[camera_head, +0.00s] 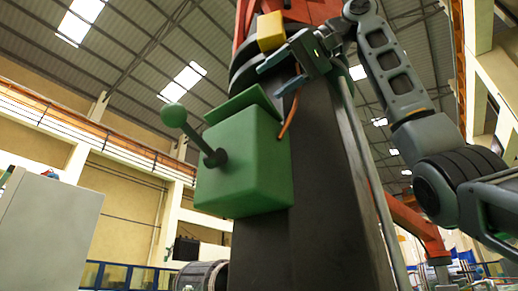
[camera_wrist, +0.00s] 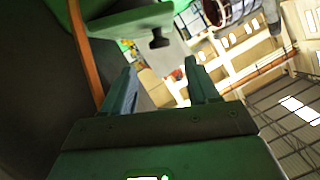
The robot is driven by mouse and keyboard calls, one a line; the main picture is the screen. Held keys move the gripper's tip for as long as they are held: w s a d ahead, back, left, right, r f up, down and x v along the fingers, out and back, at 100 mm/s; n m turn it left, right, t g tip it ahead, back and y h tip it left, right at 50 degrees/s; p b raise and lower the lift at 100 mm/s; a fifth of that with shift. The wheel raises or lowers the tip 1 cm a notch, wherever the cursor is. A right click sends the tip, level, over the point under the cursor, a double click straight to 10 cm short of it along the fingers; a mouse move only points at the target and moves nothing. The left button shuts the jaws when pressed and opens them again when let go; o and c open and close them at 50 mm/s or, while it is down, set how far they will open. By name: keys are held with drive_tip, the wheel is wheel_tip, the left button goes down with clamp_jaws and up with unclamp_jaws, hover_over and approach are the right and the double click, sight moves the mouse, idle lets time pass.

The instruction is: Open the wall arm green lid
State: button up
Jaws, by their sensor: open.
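The green wall box (camera_head: 243,170) is fixed to a dark column in the head view. A lever with a round green knob (camera_head: 174,115) sticks out of its front. Its green lid (camera_head: 243,103) is a slanted flap at the top, raised at an angle from the box. My gripper (camera_head: 270,80) is open and empty, just above and behind the lid, apart from it as far as I can tell. In the wrist view my gripper's two fingers (camera_wrist: 162,82) stand apart with nothing between them. A green part (camera_wrist: 130,20) of the box shows beyond the left finger.
The dark column (camera_head: 325,190) stands right behind the box. An orange cable (camera_head: 289,117) runs from the box upward close to my gripper; it also shows in the wrist view (camera_wrist: 84,50). A yellow block (camera_head: 270,32) is above my gripper. Space left of the box is free.

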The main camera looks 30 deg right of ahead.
sight(249, 98)
drive_tip(key=p+x, duration=0.1)
drive_tip(key=x, duration=0.6)
drive_tip(key=shift+w+f, duration=0.15)
drive_tip(key=shift+w, duration=0.15)
drive_tip(key=shift+a, duration=0.1)
clamp_jaws()
idle(0.3)
